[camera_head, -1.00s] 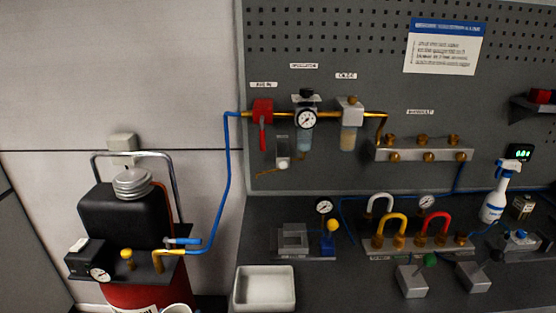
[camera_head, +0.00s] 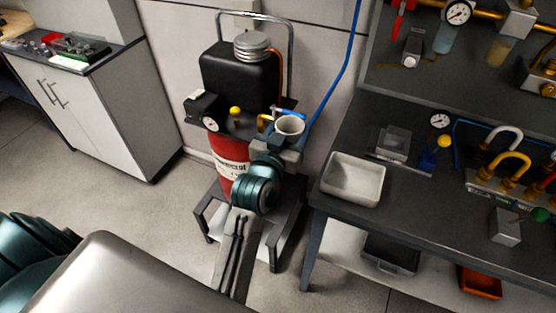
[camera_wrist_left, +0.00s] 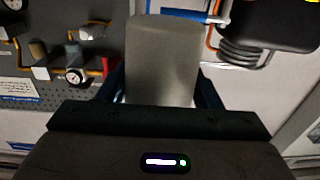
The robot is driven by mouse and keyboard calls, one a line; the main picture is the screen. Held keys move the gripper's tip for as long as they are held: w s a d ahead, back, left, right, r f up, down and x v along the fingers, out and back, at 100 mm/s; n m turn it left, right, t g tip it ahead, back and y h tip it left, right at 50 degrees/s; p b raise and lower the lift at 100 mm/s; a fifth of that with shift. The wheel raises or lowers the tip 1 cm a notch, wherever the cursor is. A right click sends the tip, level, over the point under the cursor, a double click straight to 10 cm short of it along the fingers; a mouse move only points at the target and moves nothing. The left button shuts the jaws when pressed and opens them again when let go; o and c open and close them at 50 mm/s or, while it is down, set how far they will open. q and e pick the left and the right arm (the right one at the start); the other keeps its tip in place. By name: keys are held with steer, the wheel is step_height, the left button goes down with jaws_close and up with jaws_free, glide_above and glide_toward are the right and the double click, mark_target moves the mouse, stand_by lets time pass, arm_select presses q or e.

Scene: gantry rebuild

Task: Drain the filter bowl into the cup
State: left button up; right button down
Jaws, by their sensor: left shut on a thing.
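The white cup (camera_head: 290,126) is upright in my left gripper (camera_head: 283,142), in front of the red compressor. In the left wrist view the cup (camera_wrist_left: 163,60) fills the space between the fingers, which are shut on it. The filter bowl (camera_head: 446,40) is clear bluish and hangs under a round gauge on the wall panel at the top right, well apart from the cup. It shows small and upside down in the left wrist view (camera_wrist_left: 73,50). The inside bottom of the cup is hidden. My right gripper is not in view.
A white tray (camera_head: 352,182) stands at the workbench's left end. A brass manifold (camera_head: 510,170) with hoops is at the right. The compressor's black tank (camera_head: 240,75) and blue hose (camera_head: 345,65) are behind the cup. Open floor lies left, before a grey cabinet (camera_head: 105,105).

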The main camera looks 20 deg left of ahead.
arm_select(q)
steer(key=w+r, duration=0.7)
steer(key=r, duration=0.1)
steer(key=w+d+f, duration=0.4)
steer(key=w+f, duration=0.2)
steer(key=w, duration=0.2)
steer(key=w+d+f, duration=0.4)
steer(key=w+f, duration=0.2)
steer(key=w, duration=0.3)
steer(key=w+d, duration=0.5)
steer(key=w, duration=0.5)
steer(key=shift+d, duration=0.35)
steer(key=shift+f, duration=0.1)
stand_by(1.5)
